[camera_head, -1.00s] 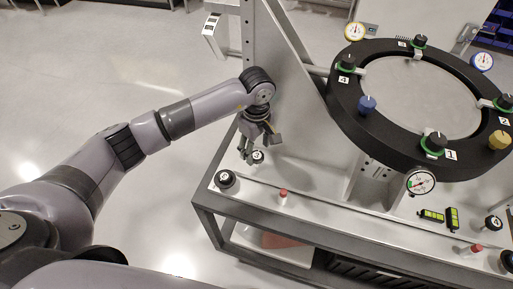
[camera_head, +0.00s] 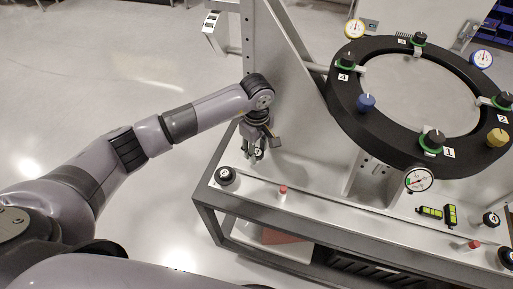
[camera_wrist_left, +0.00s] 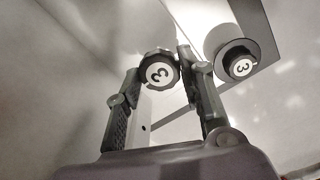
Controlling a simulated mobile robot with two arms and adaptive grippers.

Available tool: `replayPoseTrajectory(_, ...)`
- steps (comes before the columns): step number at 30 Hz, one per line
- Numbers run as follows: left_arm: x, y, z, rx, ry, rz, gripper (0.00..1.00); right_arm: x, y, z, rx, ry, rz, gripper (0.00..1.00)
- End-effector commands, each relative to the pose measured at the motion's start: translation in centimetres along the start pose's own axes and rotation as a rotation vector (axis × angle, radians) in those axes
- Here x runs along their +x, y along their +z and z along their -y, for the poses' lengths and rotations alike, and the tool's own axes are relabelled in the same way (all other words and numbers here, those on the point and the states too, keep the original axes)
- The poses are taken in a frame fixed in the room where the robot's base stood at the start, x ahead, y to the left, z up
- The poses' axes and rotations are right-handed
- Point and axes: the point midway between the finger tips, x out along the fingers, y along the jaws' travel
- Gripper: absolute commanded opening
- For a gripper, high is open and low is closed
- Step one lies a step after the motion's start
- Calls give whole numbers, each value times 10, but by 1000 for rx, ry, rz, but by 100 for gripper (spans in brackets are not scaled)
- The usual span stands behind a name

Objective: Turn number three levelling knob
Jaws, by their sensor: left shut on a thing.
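A black knob with a white face marked 3 (camera_wrist_left: 159,73) stands between the fingers of my left gripper (camera_wrist_left: 157,80) in the left wrist view. The fingers are shut on its sides. In the head view my left gripper (camera_head: 255,154) points down at this knob near the back left of the bench, hiding most of it. A second black knob marked 3 (camera_wrist_left: 240,65), on a round base, is just right of the gripper in the wrist view, apart from the fingers. In the head view it is the knob (camera_head: 225,175) at the bench's left corner. My right gripper is out of view.
A black mirror ring (camera_head: 350,122) with numbered knobs and dial gauges stands right of the gripper. A slanted metal plate (camera_head: 293,85) rises close beside it. A red-topped post (camera_head: 283,193) and small green-yellow levels (camera_head: 430,212) are along the bench.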

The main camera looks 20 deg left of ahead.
Motion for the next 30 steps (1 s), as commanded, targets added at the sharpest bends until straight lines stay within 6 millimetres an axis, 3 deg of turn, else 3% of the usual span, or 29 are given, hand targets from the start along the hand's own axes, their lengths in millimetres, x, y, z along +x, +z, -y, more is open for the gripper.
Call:
replayPoseTrajectory(8, 0, 0, 0, 0, 1, 0, 8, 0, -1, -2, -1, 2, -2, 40)
replayPoseTrajectory(20, 2, -1, 0, -83, 1, -1, 8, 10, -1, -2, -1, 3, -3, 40)
replayPoseTrajectory(30, 3, -1, 0, -355, 3, -2, 8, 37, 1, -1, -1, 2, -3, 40)
